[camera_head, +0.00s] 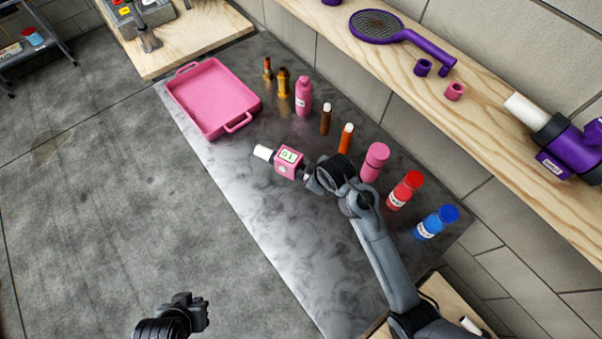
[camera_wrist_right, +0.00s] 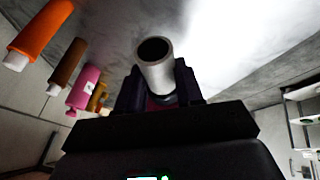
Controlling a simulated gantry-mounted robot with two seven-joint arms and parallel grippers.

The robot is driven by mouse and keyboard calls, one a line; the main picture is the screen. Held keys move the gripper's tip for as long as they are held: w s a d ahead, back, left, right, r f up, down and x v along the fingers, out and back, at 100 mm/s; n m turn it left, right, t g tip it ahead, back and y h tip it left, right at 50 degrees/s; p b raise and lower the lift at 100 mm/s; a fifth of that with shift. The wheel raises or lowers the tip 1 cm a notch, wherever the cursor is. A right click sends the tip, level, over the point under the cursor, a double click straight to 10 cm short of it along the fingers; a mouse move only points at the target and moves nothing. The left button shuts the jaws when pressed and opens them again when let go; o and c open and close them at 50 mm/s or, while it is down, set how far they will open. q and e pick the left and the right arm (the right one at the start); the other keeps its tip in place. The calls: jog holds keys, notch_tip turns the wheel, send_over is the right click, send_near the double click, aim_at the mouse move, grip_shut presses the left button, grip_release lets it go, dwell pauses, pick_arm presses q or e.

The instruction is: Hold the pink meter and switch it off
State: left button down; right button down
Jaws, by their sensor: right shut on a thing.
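The pink meter (camera_head: 289,162) has a small display reading what looks like 01, and a white tube end pointing left. My right gripper (camera_head: 308,176) is shut on it from the right, over the metal table. In the right wrist view the white tube (camera_wrist_right: 155,72) of the meter, with a dark round opening, stands between the dark fingers; most of the pink body is hidden there. I cannot make out a switch. My left gripper (camera_head: 192,309) is at the bottom left over the floor, away from the meter; its finger gap is unclear.
A pink tray (camera_head: 205,127) lies at the table's far left end. A row of bottles runs along the wall side, including a pink bottle (camera_head: 374,163), red bottle (camera_head: 405,190) and blue bottle (camera_head: 437,222). The table's (camera_head: 245,195) front-left part is clear. A wooden shelf (camera_head: 480,110) runs above.

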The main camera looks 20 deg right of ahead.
aim_at(299, 170)
jog(key=shift+s+d+r, duration=0.35)
jog(key=shift+d, duration=0.1)
jog(key=shift+w+a, duration=0.1)
jog(key=shift+w+a, duration=0.6)
jog(key=shift+a, duration=0.2)
jog(key=shift+w+a, duration=0.5)
jog(key=shift+a, duration=0.2)
jog(key=shift+w+a, duration=0.45)
jog(key=shift+a, duration=0.2)
jog(key=shift+w+a+b, duration=0.15)
jog(key=shift+w+a, duration=0.45)
jog(key=shift+a, duration=0.15)
jog(key=shift+w+a+b, duration=0.15)
jog(key=shift+w+a, duration=0.4)
jog(key=shift+a, duration=0.2)
jog(key=shift+w+a, duration=0.7)
jog(key=shift+a, duration=0.3)
jog(key=shift+f, duration=0.1)
